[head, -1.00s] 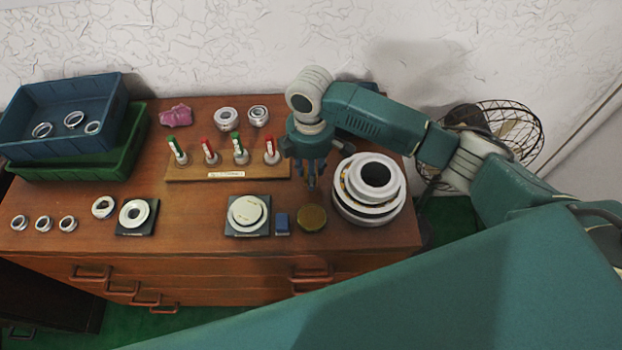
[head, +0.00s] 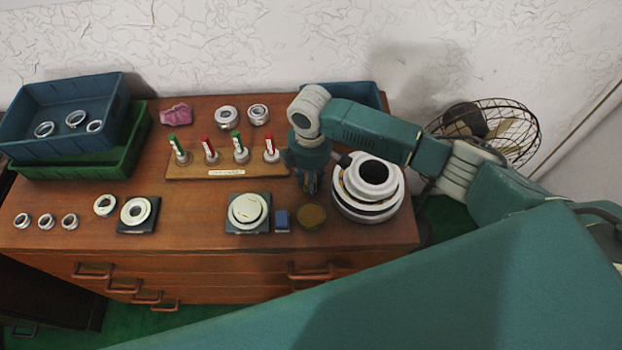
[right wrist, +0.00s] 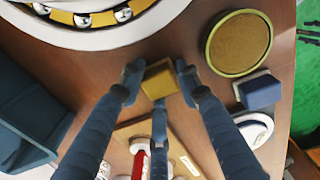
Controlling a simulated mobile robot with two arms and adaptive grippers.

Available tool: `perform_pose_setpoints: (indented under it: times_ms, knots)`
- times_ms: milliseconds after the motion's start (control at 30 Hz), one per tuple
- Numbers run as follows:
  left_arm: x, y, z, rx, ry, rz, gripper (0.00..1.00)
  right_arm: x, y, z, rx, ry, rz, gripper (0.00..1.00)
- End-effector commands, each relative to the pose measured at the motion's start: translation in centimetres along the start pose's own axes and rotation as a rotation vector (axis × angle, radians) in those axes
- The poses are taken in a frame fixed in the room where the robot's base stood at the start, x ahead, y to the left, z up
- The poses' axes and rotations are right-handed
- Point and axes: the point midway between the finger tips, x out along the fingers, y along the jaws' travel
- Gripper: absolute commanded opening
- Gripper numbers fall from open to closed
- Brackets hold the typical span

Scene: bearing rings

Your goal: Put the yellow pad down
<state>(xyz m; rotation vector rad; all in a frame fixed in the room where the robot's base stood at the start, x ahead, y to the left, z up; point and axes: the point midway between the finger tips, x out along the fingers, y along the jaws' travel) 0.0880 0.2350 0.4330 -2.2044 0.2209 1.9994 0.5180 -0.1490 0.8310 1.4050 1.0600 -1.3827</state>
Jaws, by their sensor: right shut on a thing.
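My right gripper (head: 311,188) points down at the dresser top, between the pen stand and the big bearing. In the right wrist view its fingers (right wrist: 158,90) are shut on the yellow pad (right wrist: 158,79), a small yellow block held at the fingertips. In the head view the fingers mostly hide the pad. I cannot tell whether the pad touches the wood.
The large white bearing (head: 368,208) stands close right of the gripper. A round ochre tin (head: 312,216) and a small blue block (head: 282,220) lie in front. The pen stand (head: 190,170) is left. Bare wood (head: 200,265) lies along the front.

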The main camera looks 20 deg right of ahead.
Motion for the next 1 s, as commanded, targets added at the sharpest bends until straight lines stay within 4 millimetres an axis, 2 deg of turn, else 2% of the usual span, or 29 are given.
perform_pose_setpoints:
  times_ms: [33, 67, 100, 167, 733, 867, 1000]
  knots:
    - [0.1, 0.0, 0.0, 0.000, 0.000, 0.000, 0.40, 0.9, -0.5, 0.1, 0.000, -0.005, -0.009, 0.12]
    - [0.1, 0.0, 0.0, 0.000, 0.000, 0.000, 0.40, 0.9, -0.6, 0.1, 0.000, -0.005, -0.010, 0.12]
    - [0.2, 0.0, 0.0, 0.001, 0.000, 0.000, 0.40, 1.0, -0.6, 0.2, 0.000, -0.006, -0.011, 0.39]
    - [0.2, 0.0, 0.0, 0.001, 0.000, 0.000, 0.40, 1.1, -0.7, 0.2, 0.000, -0.007, -0.013, 0.51]
    - [0.2, 0.0, 0.0, 0.000, 0.000, 0.000, 0.40, 0.7, -0.8, 0.2, -0.003, -0.009, -0.017, 0.52]
    - [0.3, 0.0, 0.0, 0.000, 0.000, 0.000, 0.40, -0.9, -0.7, 0.2, -0.004, -0.006, -0.015, 0.52]
    - [0.7, 0.0, 0.0, 0.000, 0.001, 0.000, 0.40, -4.2, -0.4, 0.1, -0.003, -0.003, -0.010, 0.52]
